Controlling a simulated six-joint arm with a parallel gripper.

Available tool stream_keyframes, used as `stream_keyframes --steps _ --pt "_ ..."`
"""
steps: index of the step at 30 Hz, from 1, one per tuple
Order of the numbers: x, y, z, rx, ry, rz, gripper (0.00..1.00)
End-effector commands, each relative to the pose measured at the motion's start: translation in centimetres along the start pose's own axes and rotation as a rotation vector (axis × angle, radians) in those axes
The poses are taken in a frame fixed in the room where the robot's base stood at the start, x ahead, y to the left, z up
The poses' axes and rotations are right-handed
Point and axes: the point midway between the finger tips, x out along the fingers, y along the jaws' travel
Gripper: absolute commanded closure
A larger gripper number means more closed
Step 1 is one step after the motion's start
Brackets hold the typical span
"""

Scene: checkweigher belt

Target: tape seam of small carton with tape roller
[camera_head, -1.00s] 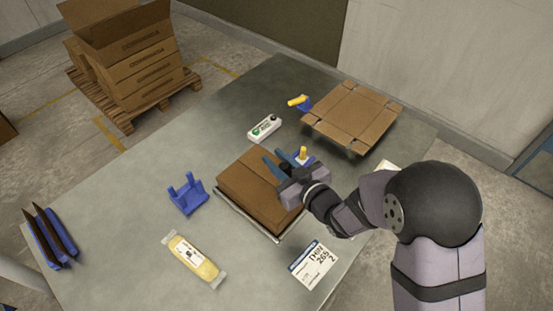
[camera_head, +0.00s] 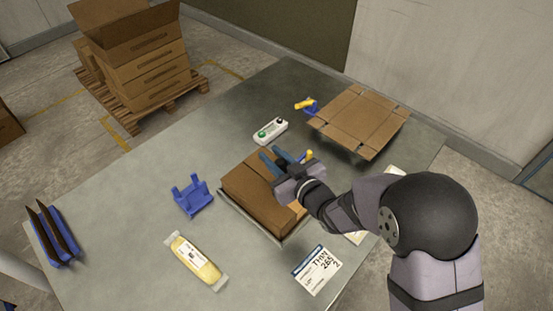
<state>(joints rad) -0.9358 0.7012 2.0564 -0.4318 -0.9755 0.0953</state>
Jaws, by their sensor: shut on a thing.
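The small carton (camera_head: 242,187) is a closed brown box on a thin grey plate (camera_head: 238,214) in the middle of the table. My gripper (camera_head: 275,155) is over the carton's far right part, its blue-grey fingers pointing to the upper left. It is shut on what appears to be the tape roller, whose yellow part (camera_head: 310,154) sticks out on the right side. The rest of the tool is mostly hidden by my gripper. I cannot tell whether the roller touches the carton, and the seam is not clear.
A blue two-pronged stand (camera_head: 192,195) is empty left of the carton. A yellow pack (camera_head: 196,262) and a printed card (camera_head: 317,270) lie in front. A button box (camera_head: 270,131), a flat carton (camera_head: 360,122) and a blue-yellow item (camera_head: 306,105) lie behind. A blue rack (camera_head: 58,250) stands far left.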

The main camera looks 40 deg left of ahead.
Motion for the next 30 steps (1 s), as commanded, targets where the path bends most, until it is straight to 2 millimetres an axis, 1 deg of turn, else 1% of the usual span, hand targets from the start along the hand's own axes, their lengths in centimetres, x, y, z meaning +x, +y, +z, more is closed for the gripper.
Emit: stream_keyframes --steps 8,21,30 --pt "0.5 -0.1 0.0 0.000 0.000 -0.001 1.00" --pt "2.8 -0.8 -0.4 -0.001 -0.002 -0.002 1.00" --pt "3.1 -0.9 -0.5 0.000 -0.004 -0.001 1.00"
